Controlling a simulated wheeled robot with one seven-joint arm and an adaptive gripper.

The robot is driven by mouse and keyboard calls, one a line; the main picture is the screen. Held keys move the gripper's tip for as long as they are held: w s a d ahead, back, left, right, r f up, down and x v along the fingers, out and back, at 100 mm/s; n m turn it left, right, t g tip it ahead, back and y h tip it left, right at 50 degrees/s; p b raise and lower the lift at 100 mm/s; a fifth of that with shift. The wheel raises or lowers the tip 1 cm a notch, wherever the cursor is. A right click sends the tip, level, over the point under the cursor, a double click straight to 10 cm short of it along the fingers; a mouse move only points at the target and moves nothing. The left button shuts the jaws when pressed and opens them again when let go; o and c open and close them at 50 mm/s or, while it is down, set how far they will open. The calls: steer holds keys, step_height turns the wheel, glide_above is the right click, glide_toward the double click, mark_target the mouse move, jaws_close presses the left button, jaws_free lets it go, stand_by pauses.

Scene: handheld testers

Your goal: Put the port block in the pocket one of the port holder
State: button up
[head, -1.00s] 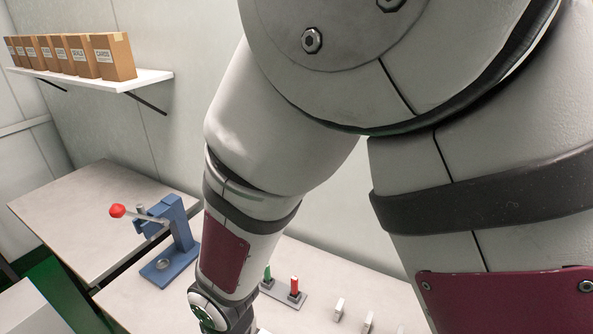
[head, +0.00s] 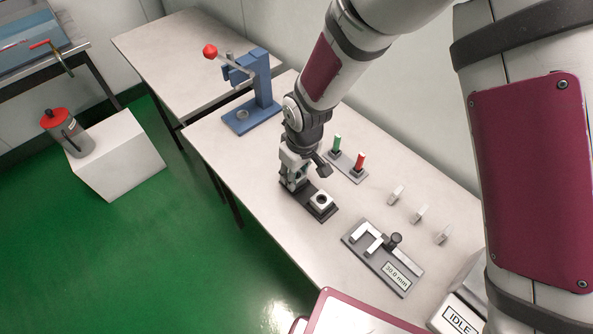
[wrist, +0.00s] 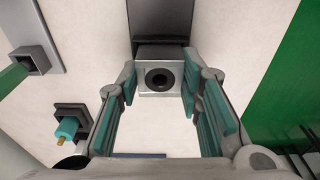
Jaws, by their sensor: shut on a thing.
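My gripper (head: 294,186) is over the left end of the dark port holder (head: 332,215) on the table. In the wrist view, its fingertips (wrist: 160,85) are shut on the port block (wrist: 160,55), a grey block with a dark round port facing the camera. The dark holder (wrist: 136,25) shows just beyond the block. In the head view, the held block is mostly hidden by the gripper. A pale square piece with a dark round hole (head: 321,200) sits on the holder's right part. I cannot tell whether the held block touches the holder.
A stand with green and red pegs (head: 347,170) is to the right of my gripper. A grey fixture with a label (head: 382,262) and several small pale pieces (head: 420,214) lie further right. A blue lever press (head: 262,85) stands behind left. The table's front edge is close.

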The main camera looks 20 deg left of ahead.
mark_target(300, 179)
steer(key=o, duration=1.2)
steer(key=shift+f, duration=0.1)
step_height(300, 179, up, 12)
steer(key=d, duration=0.1)
steer(key=shift+s+d, duration=0.2)
steer(key=shift+s, duration=0.05)
